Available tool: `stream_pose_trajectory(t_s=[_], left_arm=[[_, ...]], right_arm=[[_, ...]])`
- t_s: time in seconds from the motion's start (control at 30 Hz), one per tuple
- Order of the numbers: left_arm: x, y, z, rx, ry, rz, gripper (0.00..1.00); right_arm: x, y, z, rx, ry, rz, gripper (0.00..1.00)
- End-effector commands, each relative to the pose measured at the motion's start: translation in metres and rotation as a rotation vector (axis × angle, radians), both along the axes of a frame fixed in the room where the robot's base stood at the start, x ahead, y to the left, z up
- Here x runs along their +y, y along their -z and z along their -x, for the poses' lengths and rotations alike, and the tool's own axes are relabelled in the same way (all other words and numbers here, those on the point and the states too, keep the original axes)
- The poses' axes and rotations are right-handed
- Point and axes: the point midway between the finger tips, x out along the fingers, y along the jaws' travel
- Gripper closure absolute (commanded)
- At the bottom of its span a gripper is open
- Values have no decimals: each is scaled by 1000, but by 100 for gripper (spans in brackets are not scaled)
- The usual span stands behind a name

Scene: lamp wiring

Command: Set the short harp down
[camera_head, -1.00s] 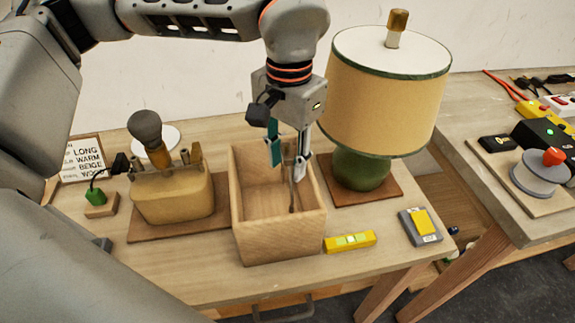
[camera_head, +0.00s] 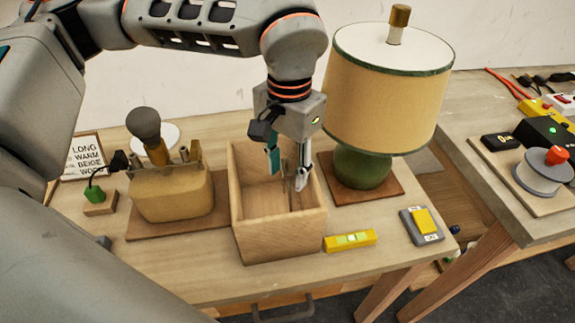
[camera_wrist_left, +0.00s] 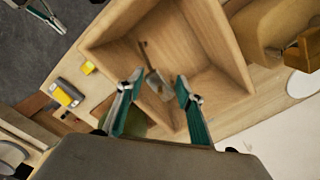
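The open wooden box (camera_head: 277,238) stands on the table's middle. My left gripper (camera_head: 288,178) points down into its right part. The fingers are apart, one teal and one pale in the head view. A thin brownish-grey piece, which looks like the short harp (camera_wrist_left: 151,66), is inside the box, below and between the fingertips in the left wrist view. Neither fingertip (camera_wrist_left: 155,88) visibly closes on it. Whether it lies flat or leans on a wall is unclear. A small part of what looks like my right gripper (camera_wrist_left: 42,14) shows at the wrist view's top left; its state is unclear.
A lamp with a beige shade (camera_head: 385,90) and green base stands close right of the box. A tan lamp body with a dark bulb (camera_head: 172,190) stands left. A yellow level (camera_head: 349,240) and a grey-yellow switch (camera_head: 421,225) lie in front at right.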

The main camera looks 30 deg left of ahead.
Motion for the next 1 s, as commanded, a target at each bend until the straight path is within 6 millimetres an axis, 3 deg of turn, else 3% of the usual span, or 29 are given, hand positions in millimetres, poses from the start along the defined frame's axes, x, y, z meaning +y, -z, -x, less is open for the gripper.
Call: stream_pose_trajectory(t_s=[0.3, 0.43, 1.0], left_arm=[[0, -1, 0, 0, 0, 0, 62], [0, -12, 0, -3, -1, 1, 62], [-1, -118, -2, -4, -1, 0, 62]], right_arm=[[0, -1, -1, -2, 1, 0, 100], [0, -6, -2, -6, 0, -1, 100], [4, -9, 5, 8, 1, -16, 100]])
